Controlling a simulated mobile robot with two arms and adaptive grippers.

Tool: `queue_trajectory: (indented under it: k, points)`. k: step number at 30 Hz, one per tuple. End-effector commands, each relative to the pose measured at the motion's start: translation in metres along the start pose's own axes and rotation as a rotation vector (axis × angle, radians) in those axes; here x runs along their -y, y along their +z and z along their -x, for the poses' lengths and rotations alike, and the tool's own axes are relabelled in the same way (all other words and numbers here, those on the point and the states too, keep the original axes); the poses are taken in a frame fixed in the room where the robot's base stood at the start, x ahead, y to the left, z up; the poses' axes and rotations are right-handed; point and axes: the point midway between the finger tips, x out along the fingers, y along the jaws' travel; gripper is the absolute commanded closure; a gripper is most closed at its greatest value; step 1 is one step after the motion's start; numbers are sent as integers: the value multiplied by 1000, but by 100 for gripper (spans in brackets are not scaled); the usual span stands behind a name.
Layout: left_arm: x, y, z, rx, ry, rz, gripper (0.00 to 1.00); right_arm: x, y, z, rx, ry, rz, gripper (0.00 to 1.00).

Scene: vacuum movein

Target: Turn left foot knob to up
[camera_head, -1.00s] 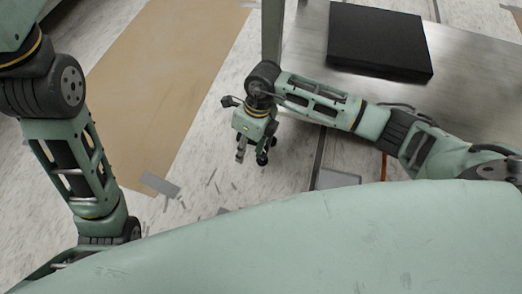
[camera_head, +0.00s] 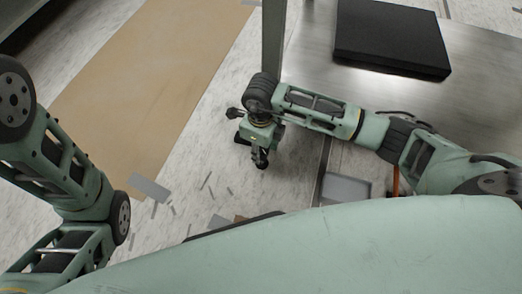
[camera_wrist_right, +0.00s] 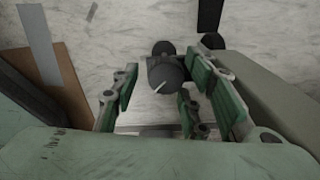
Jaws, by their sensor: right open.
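A dark round foot knob (camera_wrist_right: 168,75) with a thin white pointer line shows in the right wrist view. The line slants up to the right across its face. My right gripper (camera_wrist_right: 165,105) is open, with its green fingers to the left and right of the knob in that view. Whether they touch it I cannot tell. In the head view my right gripper (camera_head: 256,152) hangs low over the floor beside the metal table, and I cannot make out the knob there. My left arm enters at the left, but its gripper is out of view.
A metal table (camera_head: 310,50) stands at the upper right with a black flat box (camera_head: 390,35) on it. A brown sheet (camera_head: 150,80) and grey strips lie on the pale floor. A grey flat piece (camera_head: 345,190) is near my right arm.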

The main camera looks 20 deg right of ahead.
Motion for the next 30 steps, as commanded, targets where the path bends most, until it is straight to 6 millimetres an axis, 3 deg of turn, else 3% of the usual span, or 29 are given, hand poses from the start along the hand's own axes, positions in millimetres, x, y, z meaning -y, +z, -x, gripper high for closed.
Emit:
queue_trajectory:
  k: [8, 22, 30]
  points:
    - [0, 0, 1, 0, 0, 0, 56, 0, 0, -2, 1, 1, 0, 59]
    - [0, 0, 1, 0, 1, 0, 56, -2, 0, -2, 0, 6, 3, 99]
    - [0, 0, 1, 0, 1, 0, 56, -4, 0, -2, 0, 10, 8, 99]
